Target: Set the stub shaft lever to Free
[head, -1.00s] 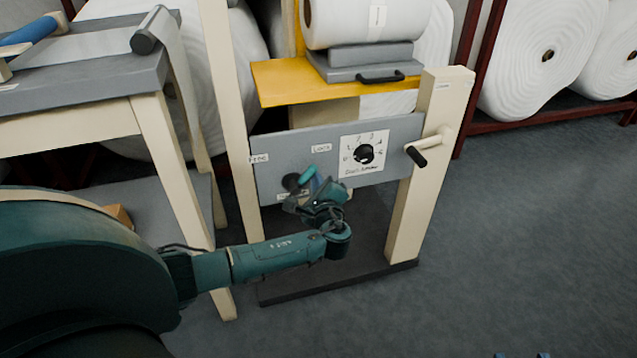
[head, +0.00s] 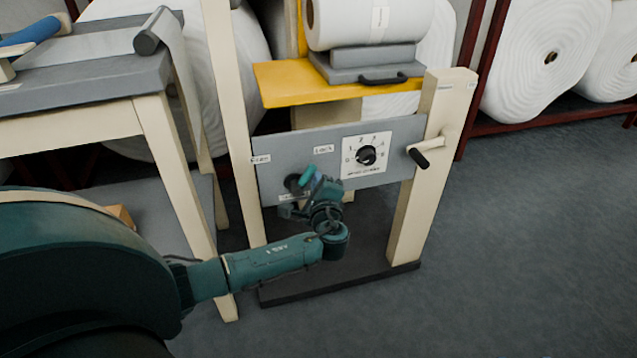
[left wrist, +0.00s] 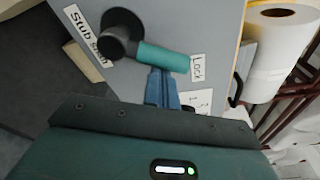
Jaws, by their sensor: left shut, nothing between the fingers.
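The stub shaft lever has a black hub and a teal handle (head: 308,173), low on the left of the grey panel (head: 285,147). In the left wrist view the handle (left wrist: 163,57) points from the hub (left wrist: 120,34) toward the "Lock" label (left wrist: 197,68). The "Lock" label (head: 323,149) is up and right of the lever in the head view; the "Free" label (head: 260,159) is at the panel's left edge. My left gripper (left wrist: 161,72) is shut and empty, its fingertips right at the handle's side; I cannot tell whether they touch. My right gripper is not in view.
A numbered dial (head: 366,155) and a black-gripped crank (head: 419,157) are to the right of the lever. A yellow shelf (head: 285,82) with a white roll (head: 350,22) is above the panel. A workbench (head: 90,85) stands at left. Floor at right is clear.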

